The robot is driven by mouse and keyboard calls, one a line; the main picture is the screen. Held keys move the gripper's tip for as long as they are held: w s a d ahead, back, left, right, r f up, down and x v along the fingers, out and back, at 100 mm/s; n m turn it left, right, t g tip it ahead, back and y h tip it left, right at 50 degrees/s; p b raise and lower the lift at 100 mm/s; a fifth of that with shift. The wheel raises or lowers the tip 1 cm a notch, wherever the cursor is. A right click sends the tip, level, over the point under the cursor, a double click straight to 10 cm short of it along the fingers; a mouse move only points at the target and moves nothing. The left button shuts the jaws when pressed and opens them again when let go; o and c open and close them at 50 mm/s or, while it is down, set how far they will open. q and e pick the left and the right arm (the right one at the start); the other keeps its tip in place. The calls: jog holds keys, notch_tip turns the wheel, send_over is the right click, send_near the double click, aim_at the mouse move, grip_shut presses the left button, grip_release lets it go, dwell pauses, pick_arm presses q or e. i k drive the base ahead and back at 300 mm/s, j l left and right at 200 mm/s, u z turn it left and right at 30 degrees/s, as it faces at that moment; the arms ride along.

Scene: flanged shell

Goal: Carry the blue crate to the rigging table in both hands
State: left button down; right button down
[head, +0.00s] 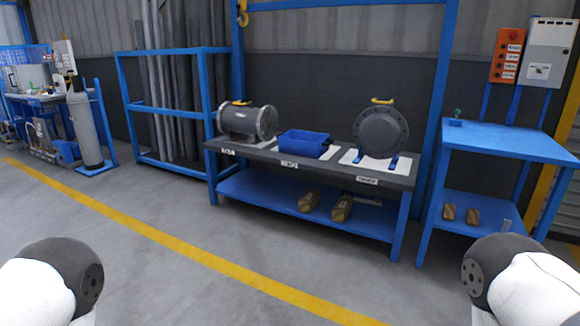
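The blue crate (304,144) sits on the dark top of a long bench (257,153), between two grey flanged shells. It looks open at the top; its inside is mostly hidden. A blue table (505,141) stands to the right of the bench; no legible label tells me which one is the rigging table. Only parts of my two arms show, at the lower left and lower right corners. Neither gripper is in view, and both arms are well apart from the crate.
A flanged shell (247,121) lies left of the crate and another (385,132) stands right of it, each with a yellow handle. A small green item (457,114) is on the blue table. Open grey floor (200,255) with a yellow line lies before the bench.

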aim_at(499, 139)
jog(key=i+z, duration=0.1)
jog(key=i, duration=2.4)
